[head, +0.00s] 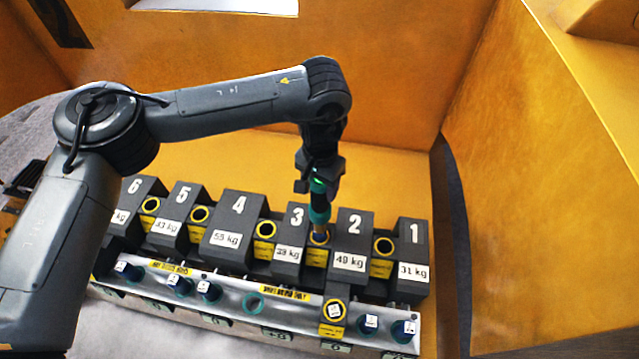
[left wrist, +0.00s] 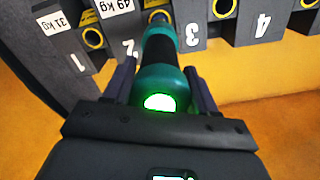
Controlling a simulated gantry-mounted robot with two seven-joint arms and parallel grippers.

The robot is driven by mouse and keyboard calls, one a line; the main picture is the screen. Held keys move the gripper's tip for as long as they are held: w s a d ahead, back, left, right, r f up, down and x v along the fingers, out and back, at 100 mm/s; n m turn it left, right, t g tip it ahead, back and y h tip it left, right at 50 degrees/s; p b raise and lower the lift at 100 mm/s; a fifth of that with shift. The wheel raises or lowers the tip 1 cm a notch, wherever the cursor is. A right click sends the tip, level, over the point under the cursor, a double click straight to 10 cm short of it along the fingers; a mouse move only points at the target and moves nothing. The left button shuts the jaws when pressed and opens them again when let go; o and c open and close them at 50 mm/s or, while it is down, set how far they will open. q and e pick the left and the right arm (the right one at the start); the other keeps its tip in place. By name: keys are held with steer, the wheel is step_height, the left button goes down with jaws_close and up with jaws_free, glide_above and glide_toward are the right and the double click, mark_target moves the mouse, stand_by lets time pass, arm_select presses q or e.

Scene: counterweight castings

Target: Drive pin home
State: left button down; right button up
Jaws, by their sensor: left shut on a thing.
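My left gripper (head: 320,172) is shut on a teal and black cylindrical tool (head: 319,202) with a lit green end. The tool points down, with a tan tip at the yellow-collared socket (head: 317,256) between castings 3 (head: 291,240) and 2 (head: 352,240). I cannot tell how deep the tip sits, and no separate pin can be made out. In the left wrist view the tool (left wrist: 160,75) lies between both fingers, its green light facing the camera, its far end over the socket. My right gripper is not in view.
Other dark castings, such as 4 (head: 236,225) and 1 (head: 413,245), stand in the row with yellow sockets between them. A silver rail (head: 230,310) in front holds several blue-capped pieces, an empty teal ring (head: 253,303) and a yellow block (head: 333,316). Orange walls (head: 540,200) enclose the right and back.

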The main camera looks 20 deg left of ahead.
arm_select(q)
steer(key=shift+f, duration=0.15)
stand_by(0.3)
steer(key=shift+f, duration=0.9)
stand_by(0.5)
steer(key=shift+f, duration=0.25)
stand_by(0.5)
